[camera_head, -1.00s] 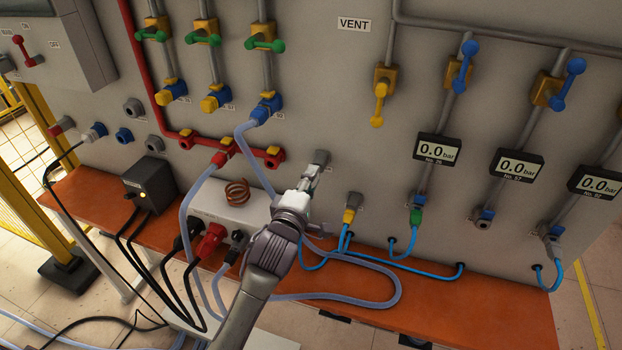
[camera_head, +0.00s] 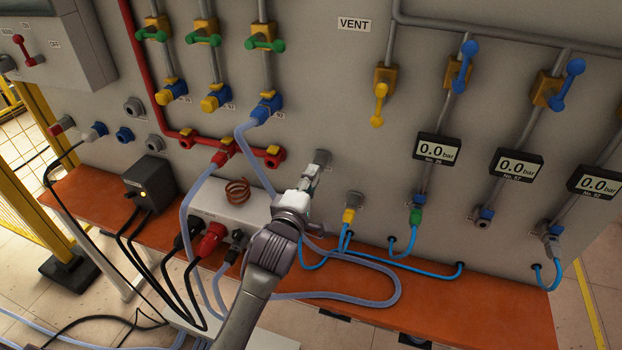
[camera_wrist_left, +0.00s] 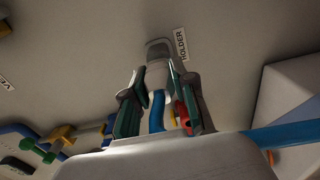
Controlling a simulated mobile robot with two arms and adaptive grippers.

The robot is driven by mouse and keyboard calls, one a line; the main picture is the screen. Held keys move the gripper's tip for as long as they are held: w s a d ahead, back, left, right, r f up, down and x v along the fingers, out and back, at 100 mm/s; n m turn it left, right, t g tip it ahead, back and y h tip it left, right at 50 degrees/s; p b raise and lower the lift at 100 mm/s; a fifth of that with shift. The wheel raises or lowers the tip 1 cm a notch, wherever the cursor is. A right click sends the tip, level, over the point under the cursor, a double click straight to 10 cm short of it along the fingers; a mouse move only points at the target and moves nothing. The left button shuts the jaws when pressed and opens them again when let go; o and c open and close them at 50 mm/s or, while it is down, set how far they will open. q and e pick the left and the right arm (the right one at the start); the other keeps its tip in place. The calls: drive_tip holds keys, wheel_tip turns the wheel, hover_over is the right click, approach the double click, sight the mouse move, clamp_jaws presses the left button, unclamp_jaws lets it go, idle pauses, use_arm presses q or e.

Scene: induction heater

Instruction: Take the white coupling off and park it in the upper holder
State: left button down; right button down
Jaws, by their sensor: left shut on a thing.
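The upper holder (camera_head: 321,157) is a grey fitting on the wall panel, right of the red pipe. It also shows in the left wrist view (camera_wrist_left: 158,47), beside a label reading HOLDER. My left gripper (camera_head: 306,188) is shut on the white coupling (camera_head: 312,172), just below and in front of this holder. In the left wrist view the coupling (camera_wrist_left: 157,74) sits between the two fingers, its far end lined up with and at the holder's mouth. I cannot tell how deep it sits. A blue hose runs back from it. My right gripper is not in view.
A lower holder with a yellow coupling (camera_head: 349,216) is close by on the right. A white box with a copper coil (camera_head: 237,191) stands left of the gripper. A pale hose (camera_head: 345,299) loops over the orange bench (camera_head: 450,318). Open panel lies above the holder.

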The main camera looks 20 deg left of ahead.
use_arm(q)
drive_tip(key=shift+w, duration=0.65)
idle(0.6)
drive_tip(key=c, duration=0.9)
unclamp_jaws()
drive_tip(key=shift+o, duration=0.2)
drive_tip(key=shift+s+f, duration=0.1)
drive_tip(key=shift+s, duration=0.2)
drive_tip(key=s, duration=1.1)
drive_tip(key=shift+s+a, duration=0.15)
drive_tip(key=shift+s, duration=0.1)
